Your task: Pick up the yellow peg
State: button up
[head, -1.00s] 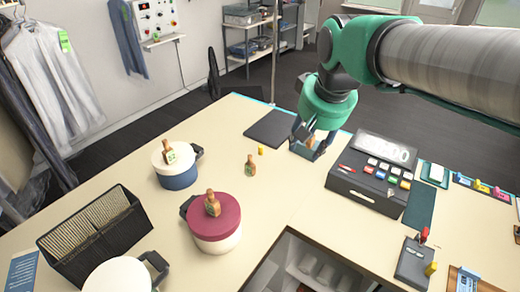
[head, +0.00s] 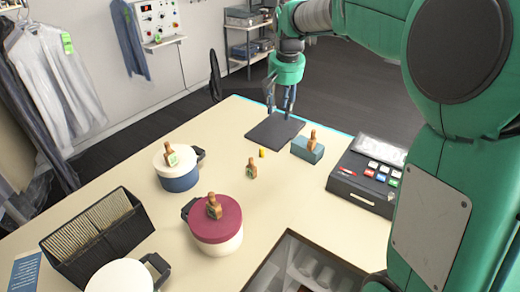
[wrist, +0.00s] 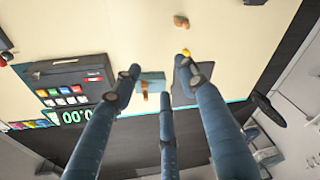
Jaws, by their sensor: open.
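The yellow peg (head: 263,153) is a small upright piece on the cream table, just in front of the dark square mat (head: 275,130). In the wrist view the yellow peg (wrist: 186,52) shows close to one fingertip, partly hidden by it. My gripper (head: 281,108) is open and empty, with its fingers pointing down over the back of the mat, behind the peg and apart from it. The wrist view shows its spread fingers (wrist: 160,78).
A wooden-handled stamp (head: 252,168) stands in front of the peg. A blue-grey block (head: 302,150) with another stamp on it is to the right. A dark button box (head: 355,187) lies farther right. Lidded pots (head: 215,240) stand at the front left.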

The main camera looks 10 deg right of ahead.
jog(key=w+f+g, duration=0.1)
jog(key=w+f, duration=0.8)
jog(key=w, duration=0.4)
jog(key=g+p, duration=0.1)
send_over(262, 149)
notch_tip(262, 149, down, 16)
jog(key=shift+w+f+m, duration=0.15)
jog(key=shift+f+m, duration=0.1)
jog(key=shift+m, duration=0.05)
jog(key=shift+d+f, duration=0.1)
jog(key=shift+f, duration=0.05)
jog(key=shift+f+b, duration=0.3)
jog(key=shift+f, duration=3.9)
jog(key=shift+f, duration=0.1)
jog(key=shift+f+b, duration=0.35)
jog(key=shift+f, duration=2.15)
grip_shut()
